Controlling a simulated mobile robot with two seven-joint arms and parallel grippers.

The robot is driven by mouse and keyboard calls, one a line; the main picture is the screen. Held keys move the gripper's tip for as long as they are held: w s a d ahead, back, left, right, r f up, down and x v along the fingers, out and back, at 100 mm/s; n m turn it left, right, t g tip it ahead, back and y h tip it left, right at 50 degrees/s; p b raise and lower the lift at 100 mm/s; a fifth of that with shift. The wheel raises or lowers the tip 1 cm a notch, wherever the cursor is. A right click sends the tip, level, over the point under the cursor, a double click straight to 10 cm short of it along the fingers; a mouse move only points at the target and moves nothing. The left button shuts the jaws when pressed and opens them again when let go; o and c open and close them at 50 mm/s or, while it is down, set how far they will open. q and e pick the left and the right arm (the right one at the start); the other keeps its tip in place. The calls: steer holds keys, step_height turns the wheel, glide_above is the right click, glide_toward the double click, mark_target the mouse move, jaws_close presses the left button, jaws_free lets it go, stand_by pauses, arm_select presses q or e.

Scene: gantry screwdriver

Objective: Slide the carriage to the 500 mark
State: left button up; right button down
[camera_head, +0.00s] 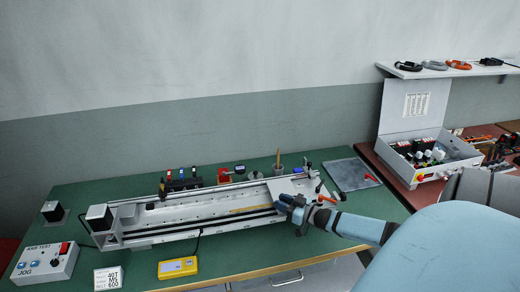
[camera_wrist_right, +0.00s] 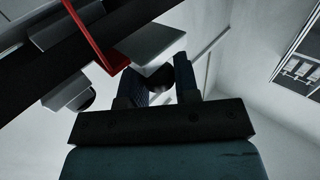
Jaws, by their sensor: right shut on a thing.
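The linear gantry rail (camera_head: 190,215) lies along the green bench, with a white motor block at its left end. The light grey carriage plate (camera_head: 287,186) sits near the rail's right end. My right gripper (camera_head: 291,205) is at the front edge of the carriage. In the right wrist view its two fingers (camera_wrist_right: 160,86) are shut on a dark rounded knob (camera_wrist_right: 159,75) below a pale plate. The scale marks are too small to read, so I cannot tell the carriage's exact position. My left gripper is not in view.
A yellow device (camera_head: 177,267), a white printed card (camera_head: 109,278) and a JOG control box (camera_head: 45,262) stand in front of the rail. Several small tools stand behind it. A grey mat (camera_head: 352,174) lies to the right. An open electrical box (camera_head: 432,157) is on the brown bench.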

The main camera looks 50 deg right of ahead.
steer(key=s+d, duration=0.2)
steer(key=d, duration=0.1)
steer(key=shift+s+d, duration=0.15)
steer(key=shift+d, duration=0.05)
steer(key=c, duration=0.9)
jaws_free()
steer(key=shift+d, duration=0.1)
steer(key=shift+c, duration=0.2)
steer(key=shift+s, duration=0.15)
steer(key=s+d, duration=0.1)
steer(key=s, duration=0.8)
steer(key=s+d, duration=0.1)
steer(key=s, duration=0.3)
steer(key=shift+s+d+b, duration=0.3)
steer(key=shift+d+b, duration=0.05)
steer(key=shift+b, duration=0.05)
